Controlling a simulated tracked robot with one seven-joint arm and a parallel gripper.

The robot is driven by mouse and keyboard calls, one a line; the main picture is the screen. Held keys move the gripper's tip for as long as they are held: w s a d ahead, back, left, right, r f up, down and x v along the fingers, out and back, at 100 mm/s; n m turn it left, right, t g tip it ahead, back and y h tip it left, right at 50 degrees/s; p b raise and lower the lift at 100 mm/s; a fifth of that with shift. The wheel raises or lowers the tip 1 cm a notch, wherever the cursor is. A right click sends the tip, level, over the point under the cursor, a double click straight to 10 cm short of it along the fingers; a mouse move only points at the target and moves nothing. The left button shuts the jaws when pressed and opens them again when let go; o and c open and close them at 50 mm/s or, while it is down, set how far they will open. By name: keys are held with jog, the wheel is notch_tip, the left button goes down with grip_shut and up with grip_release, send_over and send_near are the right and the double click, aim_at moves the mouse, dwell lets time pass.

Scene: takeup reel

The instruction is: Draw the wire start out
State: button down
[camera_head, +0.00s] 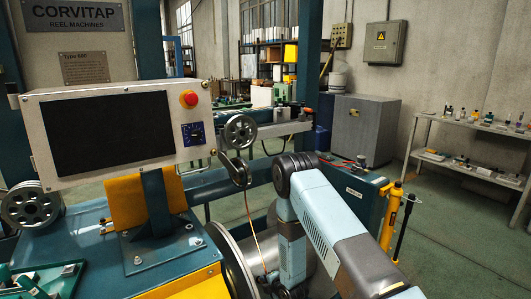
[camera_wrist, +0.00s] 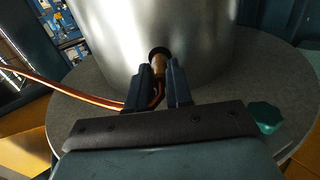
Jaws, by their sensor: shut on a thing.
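The copper wire (camera_wrist: 60,90) runs in from the left in the wrist view and bends up between the fingers of my gripper (camera_wrist: 164,78). My gripper is shut on it, right in front of the silver drum (camera_wrist: 205,35) of the reel. A brownish tip shows at a dark-rimmed hole (camera_wrist: 158,52) in the drum, just beyond the fingertips. I cannot tell how deep the wire goes there. In the head view the wire (camera_head: 252,225) hangs from a small guide pulley (camera_head: 240,170) down to the reel, whose flange (camera_head: 236,268) shows. My arm partly hides the reel.
The grey reel flange (camera_wrist: 85,125) surrounds the drum closely, with a teal knob (camera_wrist: 265,117) to the right of my gripper. A control panel with a dark screen (camera_head: 110,130) and a larger pulley (camera_head: 240,131) stand close by. A yellow post (camera_head: 391,215) is at the right.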

jog(key=shift+s+d+r, duration=0.1)
jog(key=shift+s+r, duration=0.05)
jog(key=shift+s, duration=0.05)
dwell(0.4)
jog(key=v, duration=0.8)
jog(key=shift+s, duration=0.15)
dwell(0.7)
jog(key=shift+d+r, duration=0.15)
jog(key=shift+r, duration=0.05)
